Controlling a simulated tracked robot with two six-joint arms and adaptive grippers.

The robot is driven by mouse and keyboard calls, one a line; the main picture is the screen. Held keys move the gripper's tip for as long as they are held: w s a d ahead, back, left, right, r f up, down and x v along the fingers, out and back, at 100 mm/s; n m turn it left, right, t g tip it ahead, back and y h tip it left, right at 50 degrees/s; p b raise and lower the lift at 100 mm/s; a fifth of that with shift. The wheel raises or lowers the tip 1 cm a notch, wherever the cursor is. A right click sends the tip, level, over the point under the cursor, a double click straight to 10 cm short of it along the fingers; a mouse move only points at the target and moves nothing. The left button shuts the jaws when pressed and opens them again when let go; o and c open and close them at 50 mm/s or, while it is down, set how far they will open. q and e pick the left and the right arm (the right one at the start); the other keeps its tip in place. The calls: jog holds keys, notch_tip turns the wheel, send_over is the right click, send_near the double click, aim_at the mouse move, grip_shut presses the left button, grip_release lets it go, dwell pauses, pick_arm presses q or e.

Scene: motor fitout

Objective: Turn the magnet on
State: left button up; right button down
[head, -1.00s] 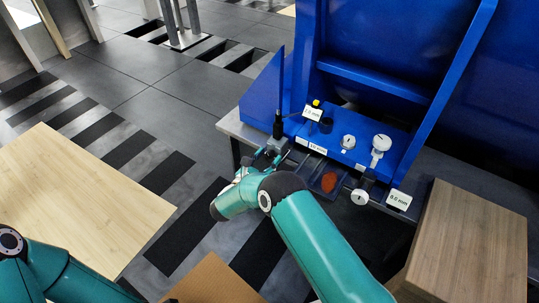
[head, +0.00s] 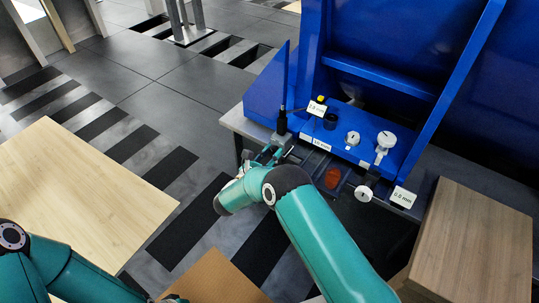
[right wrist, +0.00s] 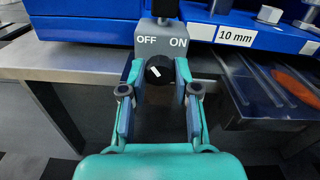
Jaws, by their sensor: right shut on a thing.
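The magnet is a grey block (right wrist: 162,38) marked OFF on the left and ON on the right in the right wrist view. Its round black knob (right wrist: 160,71) is on the front face below the words, with a short white mark that appears to lean up toward the OFF side. My right gripper (right wrist: 159,78) is shut on the knob, one finger on each side. In the head view my right gripper (head: 262,157) is at the bench's front left corner, below the black post (head: 282,122) on the magnet.
A tray with an orange-red item (head: 332,177) is right of the gripper. A wooden box (head: 470,240) stands further right.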

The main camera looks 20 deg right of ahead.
jog(key=c, duration=0.8)
grip_release()
jog(key=shift+c, duration=0.2)
jog(key=shift+s+a, duration=0.15)
jog(key=shift+a, duration=0.1)
jog(key=v, duration=1.1)
jog(key=shift+s, duration=0.2)
jog(key=shift+a, duration=0.1)
